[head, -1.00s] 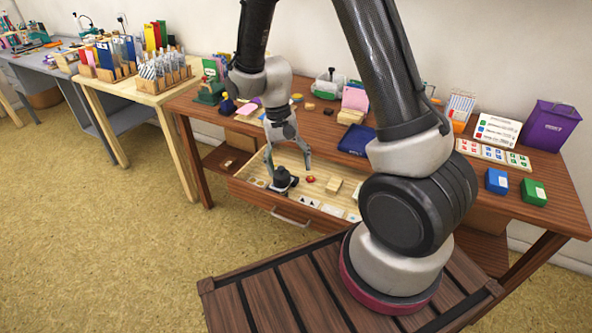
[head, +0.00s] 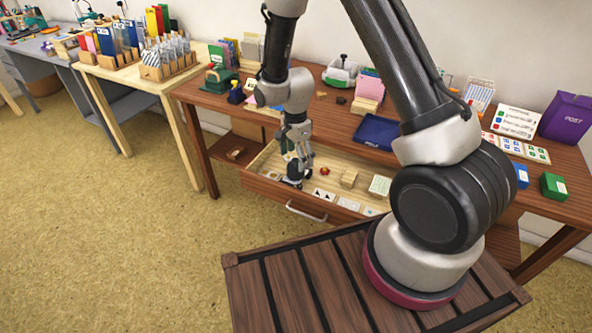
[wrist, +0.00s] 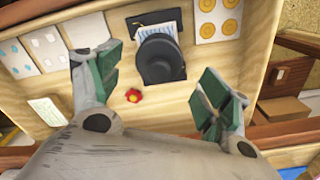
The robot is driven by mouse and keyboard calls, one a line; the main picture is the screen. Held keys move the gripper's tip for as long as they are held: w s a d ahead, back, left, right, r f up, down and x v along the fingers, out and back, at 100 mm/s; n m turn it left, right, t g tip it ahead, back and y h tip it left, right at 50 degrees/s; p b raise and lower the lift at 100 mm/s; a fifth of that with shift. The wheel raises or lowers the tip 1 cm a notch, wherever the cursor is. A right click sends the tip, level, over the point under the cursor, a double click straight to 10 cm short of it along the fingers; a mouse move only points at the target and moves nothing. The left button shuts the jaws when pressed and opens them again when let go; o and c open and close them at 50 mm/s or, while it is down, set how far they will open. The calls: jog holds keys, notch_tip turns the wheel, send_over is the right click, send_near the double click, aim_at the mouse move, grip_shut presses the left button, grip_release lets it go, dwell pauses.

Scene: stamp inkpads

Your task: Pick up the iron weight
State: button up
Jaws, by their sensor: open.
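The iron weight is a black, round, knobbed piece (wrist: 160,60) in the open wooden drawer. In the wrist view it stands on a dark-framed card with blue and white stripes. My gripper (wrist: 157,78) is open above the drawer, with a green pad on each finger. In that view the weight shows between and a little beyond the fingers, with clear gaps at the sides; no contact shows. In the head view my gripper (head: 297,166) hangs over the drawer's left part and hides much of the weight.
A small red item (wrist: 133,95) lies close to the weight. The drawer (head: 262,163) also holds picture cards, a round-marked card (wrist: 218,18) and a light wooden block (head: 349,178). Its walls surround the work area. A blue tray (head: 375,132) sits on the desk above.

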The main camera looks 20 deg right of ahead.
aim_at(296, 166)
jog(key=f, duration=0.5)
jog(key=shift+s+a, duration=0.15)
jog(key=shift+s, duration=0.05)
jog(key=shift+r, duration=0.1)
grip_shut()
